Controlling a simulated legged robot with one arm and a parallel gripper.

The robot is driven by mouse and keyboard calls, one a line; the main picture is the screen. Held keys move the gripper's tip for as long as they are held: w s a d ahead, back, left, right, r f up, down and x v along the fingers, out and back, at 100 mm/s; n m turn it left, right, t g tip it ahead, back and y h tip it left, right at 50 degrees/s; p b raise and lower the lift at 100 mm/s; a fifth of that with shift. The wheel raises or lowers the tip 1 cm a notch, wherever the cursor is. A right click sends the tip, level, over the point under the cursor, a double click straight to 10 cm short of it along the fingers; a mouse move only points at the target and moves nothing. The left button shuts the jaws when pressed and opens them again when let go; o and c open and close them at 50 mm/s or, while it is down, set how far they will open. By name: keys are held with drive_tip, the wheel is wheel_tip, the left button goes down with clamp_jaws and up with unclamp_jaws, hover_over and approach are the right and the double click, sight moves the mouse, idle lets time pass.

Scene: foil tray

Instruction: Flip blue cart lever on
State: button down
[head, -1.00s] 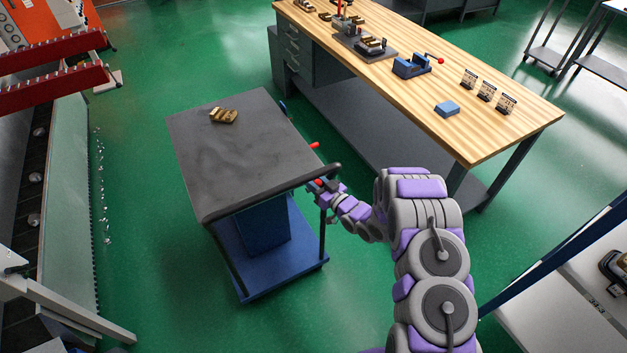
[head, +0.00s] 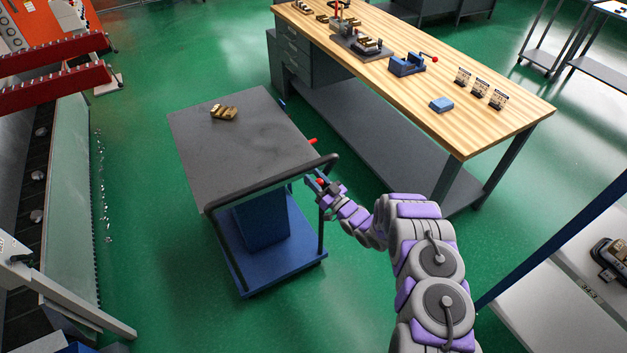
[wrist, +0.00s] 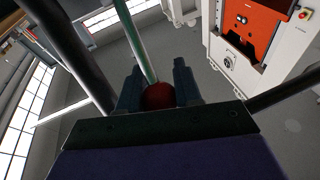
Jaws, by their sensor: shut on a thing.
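The blue cart (head: 262,275) has a dark grey top, a blue base and a black push handle (head: 275,184) along its near edge. My gripper (head: 319,182) is at the cart's near right corner, just below the handle's right end. In the wrist view my gripper (wrist: 158,85) is shut on the red lever knob (wrist: 158,97), which sits between its two dark fingers. A pale rod (wrist: 136,42), seemingly the lever's shaft, runs away from the knob. The lever's base is hidden in the head view. Another red tip (head: 312,141) sticks out from the cart's right side.
A brass-coloured block (head: 224,112) lies on the cart top. A wooden workbench (head: 490,125) with a blue vise (head: 406,66) stands right of the cart. A machine with red rails (head: 50,83) is on the left. Green floor is clear between them.

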drive_tip(key=shift+s+d+f, duration=0.3)
drive_tip(key=shift+s+f, duration=0.15)
drive_tip(key=shift+f, duration=0.15)
drive_tip(key=shift+s+d+f, duration=0.25)
drive_tip(key=shift+s+f, duration=0.2)
drive_tip(key=shift+f, duration=0.15)
drive_tip(key=shift+s+d+f+b, duration=0.15)
drive_tip(key=shift+s+f+b, duration=0.05)
drive_tip(key=shift+f, duration=0.25)
drive_tip(key=shift+s+d+f+b, duration=0.15)
drive_tip(key=shift+s+f+b, duration=0.05)
drive_tip(key=shift+f, duration=0.25)
drive_tip(key=c, duration=0.8)
unclamp_jaws()
drive_tip(key=p+v, duration=0.2)
drive_tip(key=v, duration=1.5)
drive_tip(key=shift+d, duration=0.15)
